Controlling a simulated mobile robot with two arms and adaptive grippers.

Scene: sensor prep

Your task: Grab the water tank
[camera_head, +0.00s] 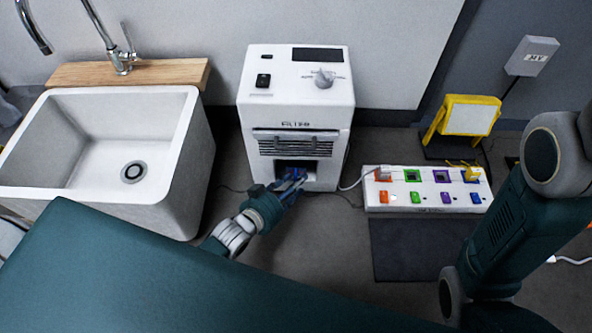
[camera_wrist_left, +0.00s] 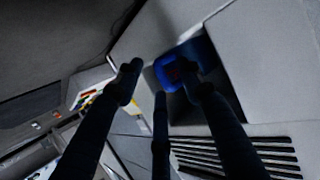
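The white filter machine (camera_head: 296,105) stands against the wall, with a dark square recess low in its front. A blue object, which looks like the water tank (camera_head: 294,173), sits in that recess, mostly hidden behind my left gripper (camera_head: 287,185). In the left wrist view the blue tank (camera_wrist_left: 172,71) shows inside the recess. My left gripper's dark fingers are spread apart there, reaching up to the opening, with one fingertip overlapping the blue part. I cannot tell if it touches. My right arm is at the right, but its gripper is out of view.
A white sink (camera_head: 180,150) stands at the left. A white power box (camera_head: 425,201) with coloured sockets and switches lies right of the machine, near a yellow work light (camera_head: 466,116). A dark mat (camera_head: 410,255) lies in front. Cables run across the floor.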

